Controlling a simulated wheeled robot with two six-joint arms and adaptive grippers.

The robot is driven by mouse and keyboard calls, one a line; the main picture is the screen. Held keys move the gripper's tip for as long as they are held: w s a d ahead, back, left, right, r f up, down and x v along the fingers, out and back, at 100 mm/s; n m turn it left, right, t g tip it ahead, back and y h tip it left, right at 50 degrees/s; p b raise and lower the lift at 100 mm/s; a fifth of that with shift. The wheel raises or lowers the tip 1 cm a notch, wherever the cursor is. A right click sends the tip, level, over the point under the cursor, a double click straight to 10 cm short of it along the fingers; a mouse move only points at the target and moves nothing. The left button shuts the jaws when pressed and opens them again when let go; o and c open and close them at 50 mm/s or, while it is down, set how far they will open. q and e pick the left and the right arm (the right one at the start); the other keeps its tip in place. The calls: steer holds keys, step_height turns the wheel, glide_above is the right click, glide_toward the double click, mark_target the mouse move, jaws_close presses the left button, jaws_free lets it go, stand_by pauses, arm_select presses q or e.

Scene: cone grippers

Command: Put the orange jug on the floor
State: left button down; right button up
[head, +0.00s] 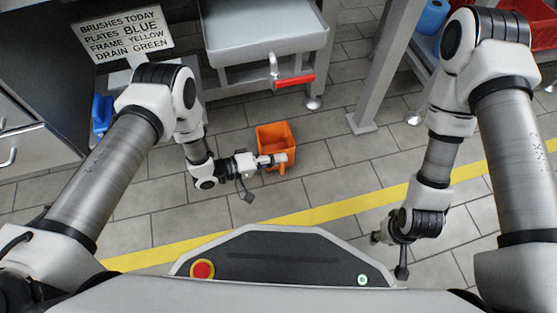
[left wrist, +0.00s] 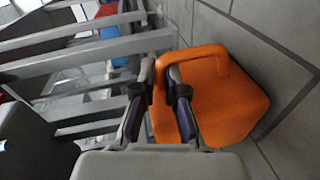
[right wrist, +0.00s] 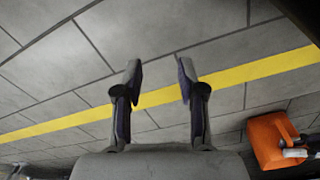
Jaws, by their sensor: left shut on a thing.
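The orange jug (head: 275,132) is at the middle of the head view, low over or on the grey tiles; I cannot tell whether its base touches them. My left gripper (head: 280,159) is shut on the jug's handle. In the left wrist view the fingers (left wrist: 161,80) close around one limb of the handle, and the jug's body (left wrist: 222,105) lies to the right. The jug (right wrist: 268,138) also shows at the right of the right wrist view. My right gripper (right wrist: 159,77) is open and empty above the floor.
A metal table leg (head: 372,85) is to the right. A yellow floor line (head: 335,209) crosses nearer me. Tiles around the jug are clear. A sign (head: 122,35) stands at the left.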

arm_select(q)
steer(key=shift+f, duration=0.15)
steer(key=c, duration=1.2)
jaws_free()
steer(key=shift+p+v, duration=2.65)
steer(key=shift+v, duration=3.35)
steer(key=shift+w, duration=0.1)
